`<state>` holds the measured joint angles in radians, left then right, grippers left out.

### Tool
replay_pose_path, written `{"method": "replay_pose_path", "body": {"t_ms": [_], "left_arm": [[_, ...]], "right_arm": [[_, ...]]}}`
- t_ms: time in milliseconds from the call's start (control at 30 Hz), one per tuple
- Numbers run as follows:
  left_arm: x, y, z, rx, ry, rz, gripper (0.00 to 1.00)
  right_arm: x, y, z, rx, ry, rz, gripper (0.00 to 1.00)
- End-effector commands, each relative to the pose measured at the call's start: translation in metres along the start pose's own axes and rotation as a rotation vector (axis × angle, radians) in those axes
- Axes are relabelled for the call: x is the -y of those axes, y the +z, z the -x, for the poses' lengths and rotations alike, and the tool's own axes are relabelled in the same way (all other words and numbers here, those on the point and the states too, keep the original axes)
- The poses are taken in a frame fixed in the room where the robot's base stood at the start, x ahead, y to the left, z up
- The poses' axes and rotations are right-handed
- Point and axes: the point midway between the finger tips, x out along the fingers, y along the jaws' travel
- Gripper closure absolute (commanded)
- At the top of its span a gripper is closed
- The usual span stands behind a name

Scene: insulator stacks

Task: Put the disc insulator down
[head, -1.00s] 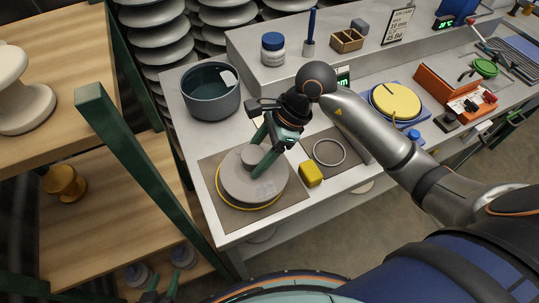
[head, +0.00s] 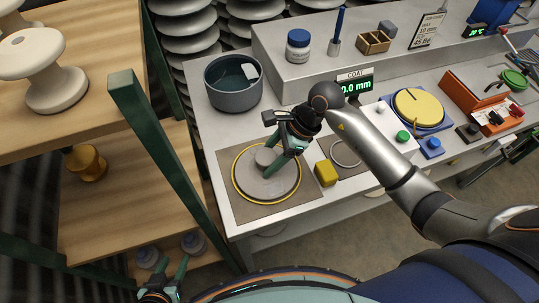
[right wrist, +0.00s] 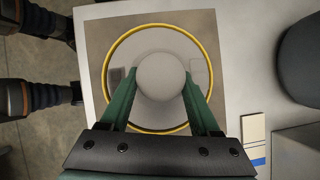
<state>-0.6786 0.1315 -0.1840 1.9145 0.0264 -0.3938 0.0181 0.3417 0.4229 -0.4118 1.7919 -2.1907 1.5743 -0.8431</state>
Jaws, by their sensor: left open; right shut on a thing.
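The disc insulator (head: 280,187) is a flat grey disc with a round knob on top. It lies level at the brown mat (head: 228,160), inside the yellow ring (head: 236,187). My right gripper (head: 268,158) is shut on the knob from above. In the right wrist view the knob (right wrist: 162,76) sits between the two green fingers, and the disc looks centred in the ring. Whether its underside touches the mat is hidden. My left gripper (head: 163,281) is open and empty at the lower left, away from the bench.
A yellow block (head: 325,173) stands right of the mat, beside a thin grey ring (head: 345,153). A dark pot (head: 233,88) stands behind. A green shelf post (head: 160,150) rises at the left. A coat gauge (head: 357,87) reads 0.0 mm.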

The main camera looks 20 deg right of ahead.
Motion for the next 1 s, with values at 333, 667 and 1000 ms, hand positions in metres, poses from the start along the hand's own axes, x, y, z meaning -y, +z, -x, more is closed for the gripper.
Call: {"method": "replay_pose_path", "body": {"t_ms": [333, 667, 1000], "left_arm": [[0.0, 0.001, -0.001, 0.001, 0.0, 0.0, 0.5], [0.0, -0.001, 0.001, 0.001, 0.0, 0.0, 0.5], [0.0, 0.002, -0.002, 0.0, 0.0, 0.0, 0.5]], "right_arm": [[0.0, -0.001, -0.001, 0.0, 0.0, 0.0, 0.07], [0.0, 0.001, 0.003, 0.0, 0.0, 0.0, 0.07], [0.001, 0.0, 0.069, -0.003, -0.006, 0.003, 0.07]]}}
